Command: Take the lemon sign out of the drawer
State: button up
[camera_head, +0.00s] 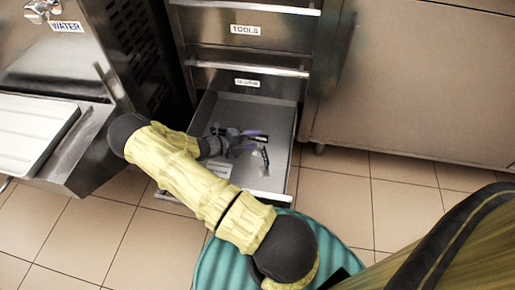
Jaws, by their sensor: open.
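The open drawer (245,106) is the low one in the steel cabinet, pulled out toward me. My gripper (249,142) is inside the outline of the drawer, over its grey floor, with its fingers pointing right. It is open. A small dark piece (265,157) shows just right of and below the fingers. Whether it is the lemon sign or part of my gripper, I cannot tell. My arm hides the drawer's left front part.
Above it are a shut drawer with a small label (247,83) and one labelled TOOLS (245,30). A steel machine marked WATER (67,27) and a white tray (32,128) stand left. Plain cabinet panels (420,80) are right. Tiled floor (335,205) is clear at right.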

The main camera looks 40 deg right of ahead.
jog(key=shift+a+f, duration=0.1)
jog(key=shift+f, duration=0.05)
grip_shut()
jog(key=shift+f, duration=0.1)
jog(key=shift+s+f, duration=0.1)
notch_tip(320, 180, up, 10)
jog(key=p, duration=0.6)
jog(key=shift+r, duration=0.2)
